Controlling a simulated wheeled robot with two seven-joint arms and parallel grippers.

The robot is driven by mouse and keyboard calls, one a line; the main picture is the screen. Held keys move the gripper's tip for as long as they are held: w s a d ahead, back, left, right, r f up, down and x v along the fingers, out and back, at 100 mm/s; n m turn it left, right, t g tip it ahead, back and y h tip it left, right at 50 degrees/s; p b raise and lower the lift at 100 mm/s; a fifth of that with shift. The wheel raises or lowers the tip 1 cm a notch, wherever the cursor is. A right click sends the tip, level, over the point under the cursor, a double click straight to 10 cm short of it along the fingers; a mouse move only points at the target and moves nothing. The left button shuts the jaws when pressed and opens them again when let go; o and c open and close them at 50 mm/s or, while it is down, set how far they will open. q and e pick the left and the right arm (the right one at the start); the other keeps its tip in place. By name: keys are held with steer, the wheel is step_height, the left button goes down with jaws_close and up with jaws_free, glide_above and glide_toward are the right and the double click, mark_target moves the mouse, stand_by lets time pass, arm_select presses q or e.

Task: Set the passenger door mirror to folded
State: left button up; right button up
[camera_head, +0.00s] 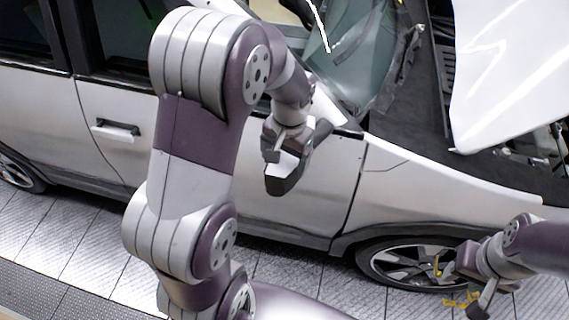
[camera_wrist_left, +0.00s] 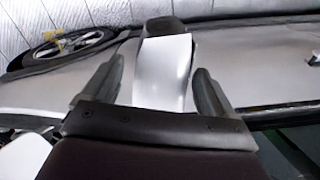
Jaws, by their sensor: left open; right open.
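The passenger door mirror (camera_head: 281,162) has a white shell and a dark end, and it shows beside the front door in the head view. In the left wrist view the mirror's white shell (camera_wrist_left: 163,72) lies between my two open fingers, with visible gaps on both sides. My left gripper (camera_head: 291,148) is open around the mirror; its fingers partly hide it in the head view. I cannot tell the mirror's exact fold angle. My right gripper (camera_head: 468,275) is open and empty, in front of the front wheel, away from the mirror.
The silver car (camera_head: 400,175) fills the middle, with its white hood (camera_head: 505,70) raised at right. The front wheel (camera_head: 405,262) is near my right gripper, with yellow items (camera_head: 460,300) by it. The tiled floor (camera_head: 65,240) in front of the car is clear.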

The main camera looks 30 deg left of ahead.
arm_select(q)
steer(key=f, duration=0.3)
steer(key=w+f, duration=0.1)
steer(key=shift+a+f+p, duration=0.3)
steer(key=shift+a+p, duration=0.1)
steer(key=shift+s+d+r, duration=0.1)
steer(key=shift+s, duration=0.25)
steer(key=shift+c, duration=1.2)
steer(key=c, duration=1)
